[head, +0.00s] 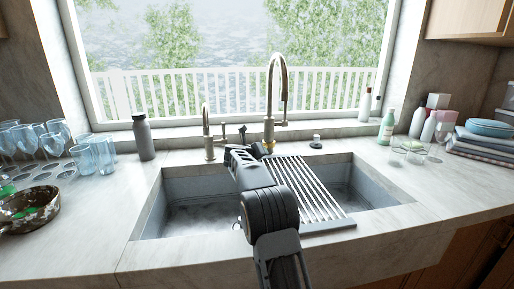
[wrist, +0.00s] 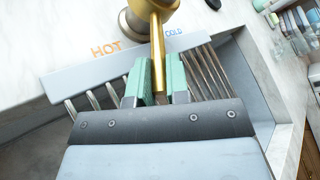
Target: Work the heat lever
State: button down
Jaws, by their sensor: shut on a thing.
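The heat lever (wrist: 156,38) is a thin gold rod in the wrist view, running from the tap's round gold body (wrist: 149,9) down between my fingers. Orange HOT lettering (wrist: 106,48) lies to its left and blue COLD lettering (wrist: 175,32) to its right, closer to the rod. My gripper (wrist: 159,82), with green finger pads, is shut on the lever, one pad on each side. In the head view my gripper (head: 259,151) is at the foot of the tall tap (head: 270,85); my arm hides most of the lever there.
The grey sink (head: 195,215) lies below my arm, with a slatted drying rack (head: 305,190) across it. A smaller tap (head: 207,130) and a dark bottle (head: 144,138) stand to the left. Glasses (head: 98,156) crowd the left counter.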

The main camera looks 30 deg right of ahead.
jog(key=p, duration=0.1)
jog(key=w+m+g+h+p, duration=0.1)
jog(key=shift+a+r+g+p, duration=0.3)
jog(key=shift+a+r+p, duration=0.05)
jog(key=shift+p, duration=0.05)
jog(key=shift+w+f+m+p, duration=0.15)
jog(key=shift+m+p, duration=0.2)
jog(key=shift+m, duration=0.05)
jog(key=shift+a+f+g, duration=0.1)
jog(key=shift+g, duration=0.3)
jog(key=c, duration=1.1)
grip_release()
jog(key=shift+f, duration=0.1)
jog(key=v, duration=1.3)
jog(key=shift+a+b, duration=0.3)
jog(key=shift+a, duration=0.1)
jog(key=shift+r, duration=0.2)
